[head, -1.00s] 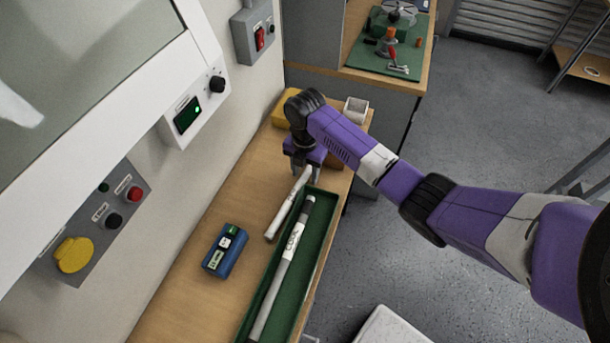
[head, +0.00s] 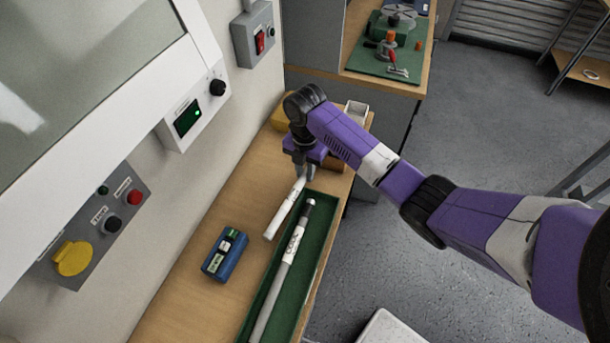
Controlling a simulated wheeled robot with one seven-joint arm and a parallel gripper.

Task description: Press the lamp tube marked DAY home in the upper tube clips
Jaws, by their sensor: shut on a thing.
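A white lamp tube (head: 283,211) lies slanted over the wooden bench, beside the green tray. Its small label is too blurred to read. My gripper (head: 304,174) points down at the tube's far end and is shut on it; the fingertips hide that end. I cannot tell whether the tube is clear of the bench. A second tube (head: 284,262), with a grey end and a label that seems to read COOL, lies in the green tray (head: 318,232). The upper tube clips cannot be made out in this view.
A blue box with labels (head: 225,254) stands on the bench (head: 190,290) left of the tubes. A white hooded cabinet (head: 110,120) and a control panel with a yellow knob (head: 73,257) are at the left. A small white bin (head: 356,112) and a yellow object (head: 281,115) stand behind my gripper.

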